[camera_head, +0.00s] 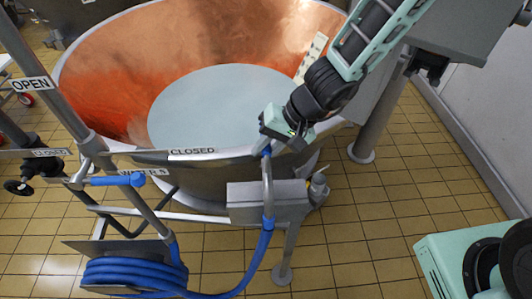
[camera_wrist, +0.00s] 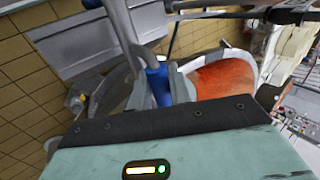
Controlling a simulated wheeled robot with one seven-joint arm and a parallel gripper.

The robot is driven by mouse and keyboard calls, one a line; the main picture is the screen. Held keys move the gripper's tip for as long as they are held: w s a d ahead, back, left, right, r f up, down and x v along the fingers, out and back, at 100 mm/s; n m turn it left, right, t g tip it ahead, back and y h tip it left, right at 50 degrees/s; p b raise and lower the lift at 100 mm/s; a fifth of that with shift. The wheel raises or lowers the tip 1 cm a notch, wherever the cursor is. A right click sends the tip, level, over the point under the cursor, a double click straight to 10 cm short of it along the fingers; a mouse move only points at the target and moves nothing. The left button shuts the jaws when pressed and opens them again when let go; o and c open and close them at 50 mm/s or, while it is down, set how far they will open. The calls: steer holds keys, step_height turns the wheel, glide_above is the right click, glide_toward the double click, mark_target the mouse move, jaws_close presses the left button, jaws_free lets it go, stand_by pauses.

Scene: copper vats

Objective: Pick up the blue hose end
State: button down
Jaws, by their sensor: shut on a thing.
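The blue hose end (camera_head: 267,153) is at the front rim of the copper vat, with a grey bent pipe below it that leads down into blue hose. My gripper (camera_head: 266,143) is shut on the hose end from above. In the wrist view the blue hose end (camera_wrist: 157,82) sits between the fingers of my gripper (camera_wrist: 161,88), with the grey pipe rising from it. The fingertips are partly hidden in the head view. The rest of the blue hose (camera_head: 245,278) hangs in a loop and runs to a coil at the lower left.
The copper vat (camera_head: 105,70) holds pale liquid and fills the middle. A grey box (camera_head: 255,196) and a metal leg stand in front of it. Pipes with OPEN and CLOSED labels and a blue-handled valve (camera_head: 117,181) are at left.

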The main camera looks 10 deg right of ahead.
step_height(320, 180, up, 14)
steer(key=p, duration=0.3)
steer(key=shift+f+p, duration=0.2)
steer(key=shift+p, duration=0.1)
